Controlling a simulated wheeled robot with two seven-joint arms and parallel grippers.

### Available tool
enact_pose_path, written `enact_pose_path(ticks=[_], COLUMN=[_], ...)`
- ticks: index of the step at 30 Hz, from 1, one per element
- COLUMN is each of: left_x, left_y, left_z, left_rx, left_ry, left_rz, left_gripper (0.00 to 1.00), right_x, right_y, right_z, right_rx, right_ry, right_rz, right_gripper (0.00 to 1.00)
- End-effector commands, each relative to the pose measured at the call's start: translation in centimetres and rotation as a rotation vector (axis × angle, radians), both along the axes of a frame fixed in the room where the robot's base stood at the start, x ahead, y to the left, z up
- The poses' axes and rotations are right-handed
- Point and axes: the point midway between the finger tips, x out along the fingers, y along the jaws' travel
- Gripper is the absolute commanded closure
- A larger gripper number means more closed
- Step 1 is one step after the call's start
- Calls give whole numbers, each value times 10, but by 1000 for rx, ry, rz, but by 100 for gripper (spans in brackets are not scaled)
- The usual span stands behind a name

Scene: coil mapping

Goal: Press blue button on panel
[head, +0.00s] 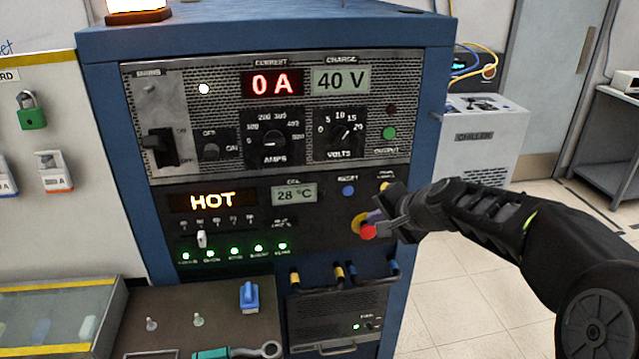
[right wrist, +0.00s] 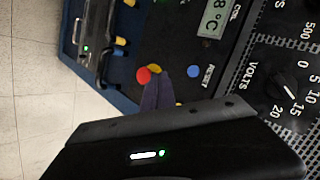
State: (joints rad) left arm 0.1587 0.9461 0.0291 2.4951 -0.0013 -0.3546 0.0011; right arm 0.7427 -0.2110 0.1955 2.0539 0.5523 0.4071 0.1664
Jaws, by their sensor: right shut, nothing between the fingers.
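The blue button (head: 348,190), labelled RESET, is on the dark lower panel (head: 320,215) of the blue cabinet. It also shows in the right wrist view (right wrist: 193,71). My right gripper (head: 376,217) is shut and empty, to the right of and below the blue button and apart from it. Its fingertips are close to a red knob (head: 368,231) on a yellow base, and cover part of that base. I cannot tell whether they touch it. In the right wrist view the fingertips (right wrist: 158,90) are beside the red knob (right wrist: 144,75). My left gripper is not in view.
A yellow button (head: 385,186) is right of the blue one, near my gripper. Cables (head: 340,275) loop out below the panel. A bench (head: 180,310) with a blue item (head: 249,297) and a wrench is at lower left. Open floor lies right of the cabinet.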

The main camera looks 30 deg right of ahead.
Motion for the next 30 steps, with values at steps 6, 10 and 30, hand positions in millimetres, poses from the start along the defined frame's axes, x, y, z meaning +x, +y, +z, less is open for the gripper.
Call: enact_pose_path(ticks=[6,10,30], left_x=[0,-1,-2], left_y=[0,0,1], left_z=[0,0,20], left_rx=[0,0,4], left_ry=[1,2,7], left_rz=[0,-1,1], left_gripper=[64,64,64], right_x=[-2,-3,29], right_y=[20,21,10], right_z=[-1,-2,0], right_rx=[106,113,112], right_ry=[21,24,27], right_rz=[28,28,28], right_gripper=[100,100,100])
